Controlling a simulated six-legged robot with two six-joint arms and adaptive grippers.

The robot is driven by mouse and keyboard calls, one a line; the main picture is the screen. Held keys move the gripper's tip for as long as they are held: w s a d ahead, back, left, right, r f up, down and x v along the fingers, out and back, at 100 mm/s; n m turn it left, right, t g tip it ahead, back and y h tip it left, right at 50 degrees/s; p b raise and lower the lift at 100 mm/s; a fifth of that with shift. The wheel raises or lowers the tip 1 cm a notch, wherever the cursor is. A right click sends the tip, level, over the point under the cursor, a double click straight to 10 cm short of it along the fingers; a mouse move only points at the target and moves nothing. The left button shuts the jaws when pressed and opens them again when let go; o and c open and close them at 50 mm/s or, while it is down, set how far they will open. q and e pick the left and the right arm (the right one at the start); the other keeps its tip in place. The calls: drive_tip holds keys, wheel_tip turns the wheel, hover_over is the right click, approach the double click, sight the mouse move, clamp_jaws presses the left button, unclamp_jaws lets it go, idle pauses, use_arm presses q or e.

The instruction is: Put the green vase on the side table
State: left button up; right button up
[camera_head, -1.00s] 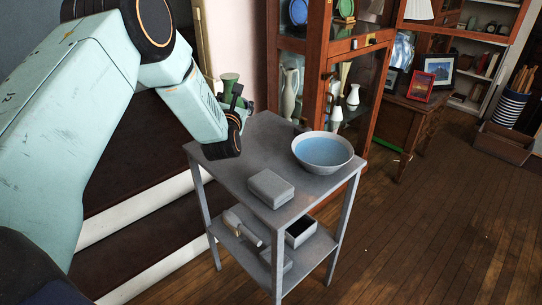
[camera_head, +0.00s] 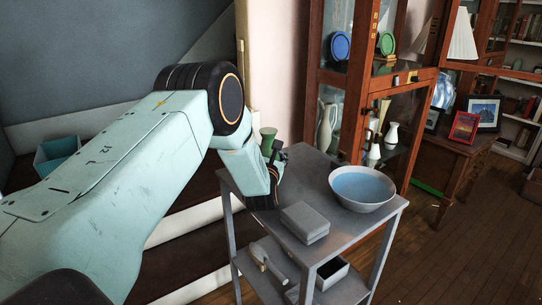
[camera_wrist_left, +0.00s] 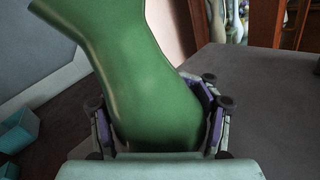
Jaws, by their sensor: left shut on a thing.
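The green vase (camera_wrist_left: 145,75) fills the middle of the left wrist view, tilted, between the two fingers of my left gripper (camera_wrist_left: 160,125). The gripper is shut on it. In the head view the vase's green top (camera_head: 268,137) shows just past my left wrist, and my left gripper (camera_head: 277,160) is mostly hidden behind the arm. The grey side table (camera_head: 345,222) stands in front, and the vase is at its far left edge. I cannot tell whether the vase touches the tabletop. My right gripper is not in view.
A bowl with a blue inside (camera_head: 362,187) and a grey box (camera_head: 305,222) stand on the tabletop. The lower shelf holds a brush-like thing (camera_head: 268,262) and an open box (camera_head: 331,272). A glass-fronted cabinet (camera_head: 318,85) rises behind. The tabletop's back left part looks clear.

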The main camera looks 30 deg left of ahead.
use_arm(q)
drive_tip(key=shift+f, duration=0.25)
drive_tip(key=o, duration=1.8)
drive_tip(key=shift+r, duration=0.1)
drive_tip(key=shift+r, duration=0.2)
drive_tip(key=p+v, duration=0.3)
drive_tip(key=v, duration=0.9)
drive_tip(key=shift+f, duration=0.15)
